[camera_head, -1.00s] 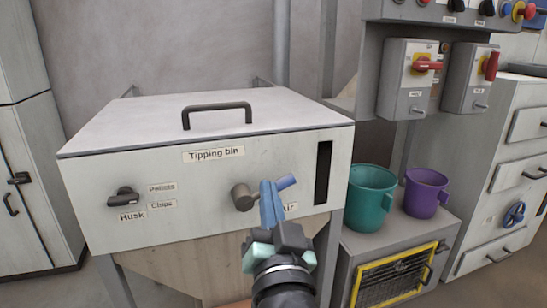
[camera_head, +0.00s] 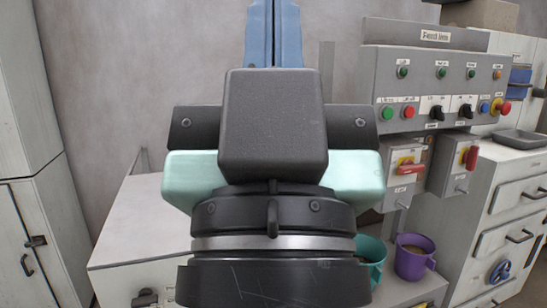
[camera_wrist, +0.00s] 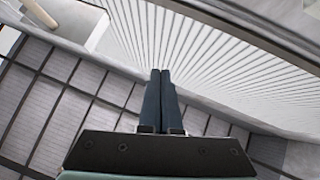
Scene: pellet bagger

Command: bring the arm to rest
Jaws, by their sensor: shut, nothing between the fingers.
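My gripper (camera_head: 272,32) stands upright, large and close in the head view, with its blue fingers pointing up past the top edge. In the wrist view my gripper (camera_wrist: 160,78) shows its two fingers together and empty. It is clear of the tipping bin (camera_head: 128,222), which stands behind and below it.
At the right is a control panel (camera_head: 470,72) with buttons and knobs, above two switch boxes with red handles. A teal mug (camera_head: 371,250) and a purple mug (camera_head: 413,262) stand below. A drawer cabinet (camera_head: 505,185) is far right; a tall cabinet (camera_head: 28,140) stands left.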

